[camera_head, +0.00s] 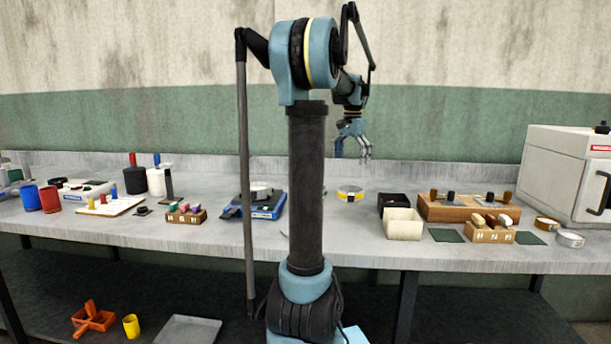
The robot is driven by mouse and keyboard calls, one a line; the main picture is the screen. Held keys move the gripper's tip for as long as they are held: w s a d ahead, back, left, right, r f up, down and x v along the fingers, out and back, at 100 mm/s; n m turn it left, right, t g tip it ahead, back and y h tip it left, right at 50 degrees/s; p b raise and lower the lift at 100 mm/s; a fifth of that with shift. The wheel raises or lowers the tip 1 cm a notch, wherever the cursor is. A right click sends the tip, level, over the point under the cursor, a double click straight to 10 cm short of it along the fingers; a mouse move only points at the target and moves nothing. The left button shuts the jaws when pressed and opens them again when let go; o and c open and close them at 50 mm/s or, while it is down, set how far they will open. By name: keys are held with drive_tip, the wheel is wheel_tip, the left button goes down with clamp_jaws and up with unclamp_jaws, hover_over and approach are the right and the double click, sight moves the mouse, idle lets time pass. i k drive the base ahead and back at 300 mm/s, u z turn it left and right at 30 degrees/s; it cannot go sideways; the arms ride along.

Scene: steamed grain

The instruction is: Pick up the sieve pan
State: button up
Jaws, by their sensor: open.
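My gripper (353,151) is open and empty, pointing down, high above the back of the bench. I cannot tell for sure which round thing is the sieve pan. A shallow round pan with a yellow band (350,195) lies on the bench below my gripper, well apart from it. A brown-rimmed ring (547,224) and a silver ring (570,239) lie at the right front. A pale round dish (261,190) sits on a blue scale (268,211).
A black box (392,201) and a cream box (403,225) stand right of centre. A wooden rack (455,213), a small wooden block (489,235) and a white oven (565,165) are further right. My column hides part of the bench's middle.

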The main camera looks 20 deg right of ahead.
sight(256, 191)
drive_tip(key=k, duration=1)
